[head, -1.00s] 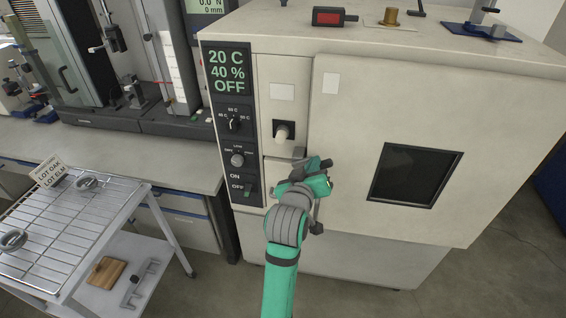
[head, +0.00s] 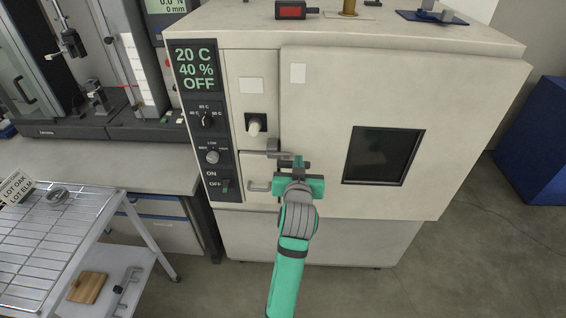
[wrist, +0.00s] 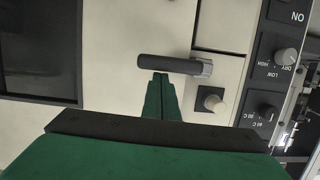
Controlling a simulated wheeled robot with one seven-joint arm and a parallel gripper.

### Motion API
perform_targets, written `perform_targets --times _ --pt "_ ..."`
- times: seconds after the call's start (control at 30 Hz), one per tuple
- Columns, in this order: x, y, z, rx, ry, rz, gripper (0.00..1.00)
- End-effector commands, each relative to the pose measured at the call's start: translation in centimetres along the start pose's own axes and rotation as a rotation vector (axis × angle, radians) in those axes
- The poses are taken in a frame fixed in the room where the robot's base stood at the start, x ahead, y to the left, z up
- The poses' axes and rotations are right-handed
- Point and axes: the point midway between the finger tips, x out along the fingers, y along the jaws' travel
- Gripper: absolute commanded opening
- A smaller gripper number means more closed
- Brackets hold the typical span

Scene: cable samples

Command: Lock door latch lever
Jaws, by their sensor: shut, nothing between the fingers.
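The door latch lever (head: 267,154) is a grey bar lying about horizontal on the pale chamber front, by the door's left edge. In the wrist view the dark lever (wrist: 166,64) runs sideways, with a grey hub at its right end. My gripper (head: 298,160) is at the lever's right part in the head view and hides its end. In the wrist view my gripper (wrist: 160,77) has its green fingers together, tips right at the lever's lower edge. I cannot tell whether they touch. Nothing is between the fingers.
The chamber door (head: 320,110) with a dark window is closed flush. A pale knob (head: 255,125) sits just above the lever. The control panel (head: 197,110) reads 20 C, 40 %, OFF. A wire-rack cart (head: 60,240) stands at lower left. A blue cabinet stands far right.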

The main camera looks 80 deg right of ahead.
Motion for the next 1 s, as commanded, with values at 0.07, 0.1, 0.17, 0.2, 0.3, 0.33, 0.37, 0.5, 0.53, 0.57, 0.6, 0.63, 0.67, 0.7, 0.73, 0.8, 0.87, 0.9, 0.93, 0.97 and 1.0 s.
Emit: perform_targets --times 0.07,0.1,0.17,0.2,0.3,0.33,0.37,0.5,0.53,0.57,0.6,0.63,0.67,0.7,0.73,0.8,0.87,0.9,0.93,0.97,1.0 --pt "0.1 0.6 0.1 0.014 -0.001 0.006 0.0" --pt "0.1 0.8 0.2 0.018 -0.002 0.008 0.0" --pt "0.2 1.0 0.2 0.023 -0.002 0.009 0.0" --pt "0.2 1.1 0.2 0.025 -0.002 0.01 0.0" --pt "0.2 1.2 0.3 0.027 -0.003 0.01 0.0" --pt "0.2 1.2 0.3 0.027 -0.003 0.01 0.0" --pt "0.2 1.2 0.3 0.027 -0.004 0.01 0.0" --pt "0.3 1.2 0.4 0.027 -0.005 0.01 0.0" --pt "0.3 1.2 0.4 0.026 -0.006 0.01 0.0" --pt "0.3 1.1 0.4 0.026 -0.006 0.01 0.0" --pt "0.3 1.1 0.4 0.026 -0.006 0.01 0.0" --pt "0.3 1.1 0.4 0.026 -0.007 0.01 0.0" --pt "0.3 1.1 0.4 0.026 -0.007 0.01 0.0" --pt "0.2 1.1 0.3 0.026 -0.007 0.01 0.0" --pt "0.2 1.1 0.2 0.026 -0.006 0.009 0.0" --pt "0.1 1.0 -0.3 0.026 -0.004 0.008 0.0" --pt "-0.1 0.9 -1.0 0.027 -0.002 0.007 0.0" --pt "-0.3 0.8 -1.6 0.027 0.0 0.006 0.0" --pt "-0.4 0.8 -2.1 0.028 0.002 0.005 0.0" --pt "-0.5 0.7 -2.5 0.028 0.002 0.004 0.0" --pt "-0.6 0.7 -3.1 0.029 0.004 0.003 0.0"
